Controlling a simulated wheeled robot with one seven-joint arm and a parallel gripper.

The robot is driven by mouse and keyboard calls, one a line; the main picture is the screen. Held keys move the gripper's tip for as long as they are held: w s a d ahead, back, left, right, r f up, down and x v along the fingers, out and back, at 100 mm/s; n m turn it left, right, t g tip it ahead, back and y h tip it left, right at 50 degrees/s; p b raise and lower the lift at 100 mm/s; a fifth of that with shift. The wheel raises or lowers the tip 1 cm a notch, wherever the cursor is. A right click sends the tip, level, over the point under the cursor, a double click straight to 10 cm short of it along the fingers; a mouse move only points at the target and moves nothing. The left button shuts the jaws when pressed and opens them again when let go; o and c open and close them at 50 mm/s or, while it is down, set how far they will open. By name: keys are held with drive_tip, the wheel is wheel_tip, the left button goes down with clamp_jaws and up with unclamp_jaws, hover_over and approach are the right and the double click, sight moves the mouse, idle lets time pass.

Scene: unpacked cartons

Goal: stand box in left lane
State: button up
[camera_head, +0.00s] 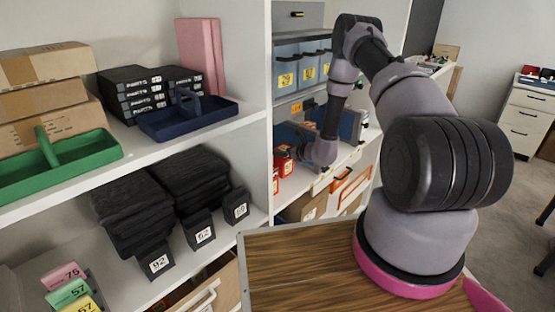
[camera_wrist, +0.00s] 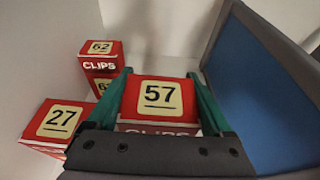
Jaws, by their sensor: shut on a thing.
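A red box with a pale "57" label and "CLIPS" on its side (camera_wrist: 160,100) is between the green fingers of my gripper (camera_wrist: 159,77) in the wrist view. The fingers are shut on its left and right sides. The box looks upright; its underside is hidden. In the head view my gripper reaches into the middle shelf bay, where its fingers are mostly hidden by my arm. A blue panel with a dark frame (camera_wrist: 262,95) stands just right of the held box. I cannot tell the lane's edges.
A red "62" CLIPS box (camera_wrist: 98,62), apparently stacked on another, stands behind to the left. A red "27" box (camera_wrist: 55,122) is nearer on the left. In the head view, red boxes (camera_head: 284,163) stand beside the shelf's upright, and blue bins (camera_head: 286,75) are above.

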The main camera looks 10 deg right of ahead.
drive_tip(key=shift+f, duration=1.85)
drive_tip(key=shift+f, duration=0.1)
drive_tip(key=o, duration=1.5)
drive_tip(key=shift+o, duration=0.2)
drive_tip(key=shift+s+d, duration=0.15)
drive_tip(key=v, duration=1.1)
drive_tip(key=shift+s+d+r, duration=0.15)
drive_tip(key=shift+s+r, duration=0.1)
drive_tip(key=shift+s, duration=0.05)
drive_tip(key=shift+r, duration=0.1)
